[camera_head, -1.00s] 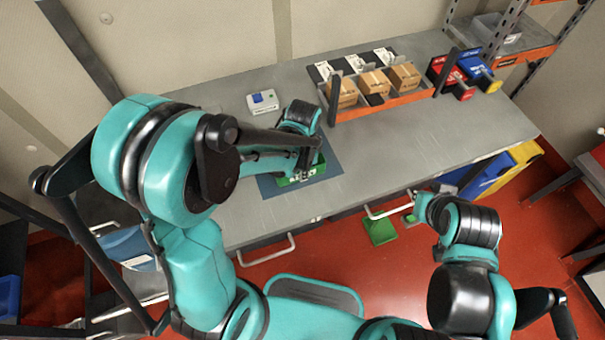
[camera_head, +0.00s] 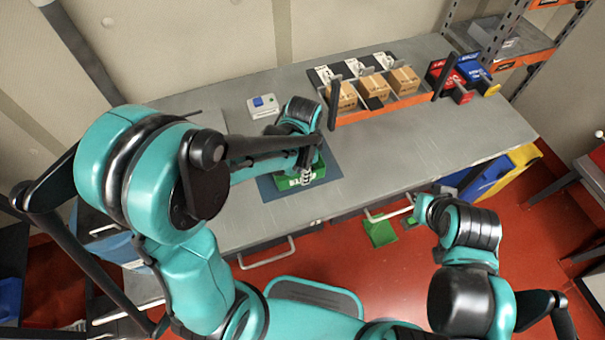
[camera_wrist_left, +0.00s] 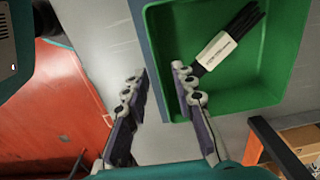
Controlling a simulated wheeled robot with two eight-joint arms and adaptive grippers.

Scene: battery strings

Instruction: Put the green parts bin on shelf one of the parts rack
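The green parts bin (camera_head: 288,185) sits on a dark blue mat on the workbench, partly hidden by my left arm in the head view. In the left wrist view the bin (camera_wrist_left: 265,85) holds a bundle of black sticks with a white label. My left gripper (camera_wrist_left: 158,75) is open at the bin's near-left wall, one fingertip outside the rim and the other over the inside. No contact can be made out. My right gripper (camera_head: 412,205) is in front of the bench, its fingers unclear. A rack with grey uprights and orange beams (camera_head: 525,58) stands at the right end.
On the bench are an orange-fronted row of cartons (camera_head: 385,107), red and blue bins (camera_head: 463,80) and a small white device with a blue top (camera_head: 262,106). The bench's right front (camera_head: 425,160) is clear. Blue and yellow bins (camera_head: 495,178) stand below.

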